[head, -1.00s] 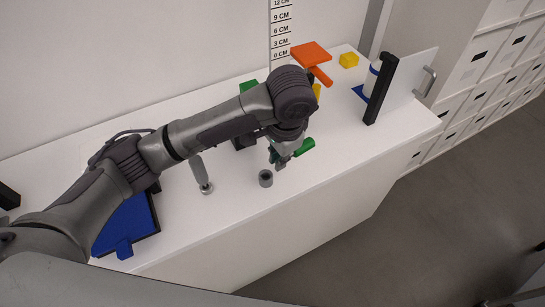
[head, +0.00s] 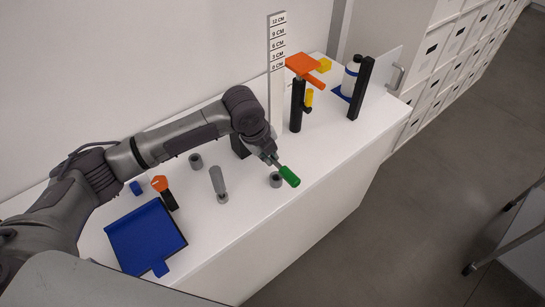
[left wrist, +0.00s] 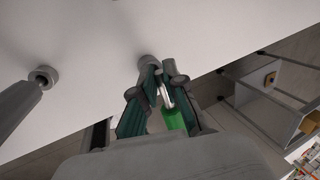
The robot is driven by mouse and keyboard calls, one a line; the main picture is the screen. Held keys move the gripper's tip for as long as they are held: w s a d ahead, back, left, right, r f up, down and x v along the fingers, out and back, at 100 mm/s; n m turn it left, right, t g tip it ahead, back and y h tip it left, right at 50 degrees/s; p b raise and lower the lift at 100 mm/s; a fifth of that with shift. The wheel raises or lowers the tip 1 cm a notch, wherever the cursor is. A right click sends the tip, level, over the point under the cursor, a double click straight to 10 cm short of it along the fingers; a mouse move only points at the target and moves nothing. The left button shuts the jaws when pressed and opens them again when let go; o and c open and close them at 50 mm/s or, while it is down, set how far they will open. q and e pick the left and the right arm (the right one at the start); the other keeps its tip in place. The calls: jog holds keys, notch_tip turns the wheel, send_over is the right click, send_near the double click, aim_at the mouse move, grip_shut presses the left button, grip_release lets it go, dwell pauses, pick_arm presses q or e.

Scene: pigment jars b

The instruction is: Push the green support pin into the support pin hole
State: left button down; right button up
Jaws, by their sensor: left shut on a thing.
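My left gripper (head: 270,158) is shut on the green support pin (head: 289,176). The pin's green end points down and to the right in the head view, beside a short grey cylinder (head: 276,181). I cannot tell if they touch. In the left wrist view, the fingers (left wrist: 160,95) close around a shiny shaft, with the green end (left wrist: 174,121) below them. No support pin hole can be made out. My right gripper is out of view.
A grey-handled tool (head: 217,179) stands in a holder to the left. Another grey cylinder (head: 196,160), a blue tray (head: 145,238) and a black upright (head: 361,87) with a white bottle (head: 351,75) share the white table (head: 250,262). The front right of the table is clear.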

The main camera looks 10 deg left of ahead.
pick_arm(q)
jog(key=shift+w+d, duration=0.1)
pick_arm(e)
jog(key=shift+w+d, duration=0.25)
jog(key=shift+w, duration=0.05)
pick_arm(q)
jog(key=shift+r+p, duration=0.1)
jog(key=shift+p, duration=0.25)
jog(key=shift+w+a, duration=0.9)
jog(key=shift+a, duration=0.3)
jog(key=shift+w+a, duration=0.85)
jog(key=shift+a, duration=0.35)
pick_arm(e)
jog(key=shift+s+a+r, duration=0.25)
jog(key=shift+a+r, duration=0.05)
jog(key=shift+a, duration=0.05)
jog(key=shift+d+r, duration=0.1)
pick_arm(q)
jog(key=shift+p, duration=0.35)
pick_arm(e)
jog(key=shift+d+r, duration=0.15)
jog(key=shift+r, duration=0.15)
pick_arm(q)
jog(key=shift+p, duration=0.65)
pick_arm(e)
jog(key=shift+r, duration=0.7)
